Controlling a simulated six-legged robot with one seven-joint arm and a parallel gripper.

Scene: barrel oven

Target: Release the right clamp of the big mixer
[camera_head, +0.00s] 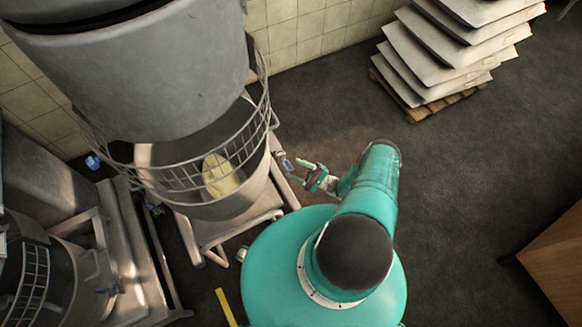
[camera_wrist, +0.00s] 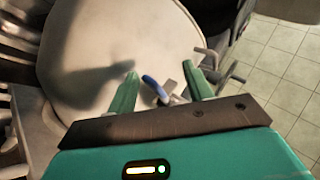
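The big mixer (camera_head: 160,85) stands at the upper left in the head view, with a wire guard around its bowl (camera_head: 215,205). A pale yellow mass (camera_head: 219,175) lies in the bowl. The right clamp (camera_head: 287,164), with a blue handle, sticks out from the bowl's right side. My gripper (camera_head: 299,171) is just right of it, fingers pointing at it. In the wrist view the blue handle (camera_wrist: 155,88) and its metal bracket lie between the spread green fingers (camera_wrist: 166,76). Neither finger clearly touches it. The left clamp (camera_head: 93,162) shows its blue handle at the bowl's left.
A smaller mixer (camera_head: 35,275) stands at the lower left. A brown wooden edge (camera_head: 555,260) is at the lower right. The dark floor between is clear.

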